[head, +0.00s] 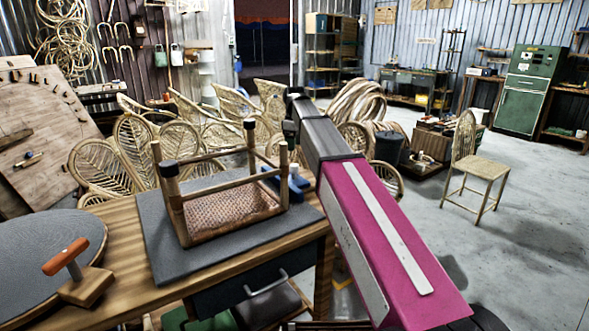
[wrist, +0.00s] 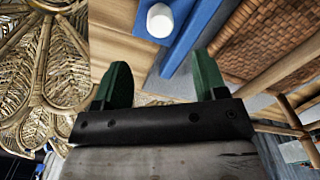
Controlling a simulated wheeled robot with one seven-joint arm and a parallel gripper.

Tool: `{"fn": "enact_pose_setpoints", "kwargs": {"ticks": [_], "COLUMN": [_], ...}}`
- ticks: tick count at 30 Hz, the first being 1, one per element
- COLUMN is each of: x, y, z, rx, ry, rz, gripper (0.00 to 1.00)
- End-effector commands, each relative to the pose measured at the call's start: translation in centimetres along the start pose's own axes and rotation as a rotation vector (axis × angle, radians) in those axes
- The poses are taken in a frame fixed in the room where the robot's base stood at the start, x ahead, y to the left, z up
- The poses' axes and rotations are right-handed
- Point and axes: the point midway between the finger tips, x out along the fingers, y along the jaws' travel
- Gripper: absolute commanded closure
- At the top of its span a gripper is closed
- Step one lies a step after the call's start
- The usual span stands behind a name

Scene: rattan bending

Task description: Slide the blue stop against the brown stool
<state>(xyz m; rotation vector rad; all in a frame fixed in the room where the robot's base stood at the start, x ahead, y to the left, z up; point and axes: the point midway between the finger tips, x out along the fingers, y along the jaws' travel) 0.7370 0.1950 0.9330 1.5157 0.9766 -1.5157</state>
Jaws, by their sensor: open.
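The brown stool (head: 232,208) stands upside down on a grey mat (head: 160,238), legs up, with its woven seat low. The blue stop (head: 296,184) is just beyond the stool's right side, partly hidden by it and my arm. In the wrist view, the blue stop (wrist: 181,42) has a white round knob, and the stool's woven seat (wrist: 262,35) lies to its right. In the head view, the fingertips are mostly hidden.
The wooden workbench (head: 115,255) carries a round dark disc (head: 45,245) and an orange-handled tool (head: 70,260) at left. Rattan chair frames (head: 130,160) crowd behind the bench. A rattan chair (head: 478,170) stands on the right, with open floor around it.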

Motion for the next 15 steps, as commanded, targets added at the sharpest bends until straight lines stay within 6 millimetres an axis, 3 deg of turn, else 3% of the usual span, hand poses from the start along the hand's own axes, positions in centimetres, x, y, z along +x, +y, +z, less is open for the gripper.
{"fn": "enact_pose_setpoints", "kwargs": {"ticks": [6,11,15], "x": [0.0,0.5,2.1], "y": [0.0,0.0,-0.1], "z": [0.0,0.0,0.1], "rx": [-0.201,-0.237,-0.236], "ry": [0.000,0.000,-0.001], "rz": [0.000,0.000,-0.002], "gripper": [0.35,0.35,0.35]}}
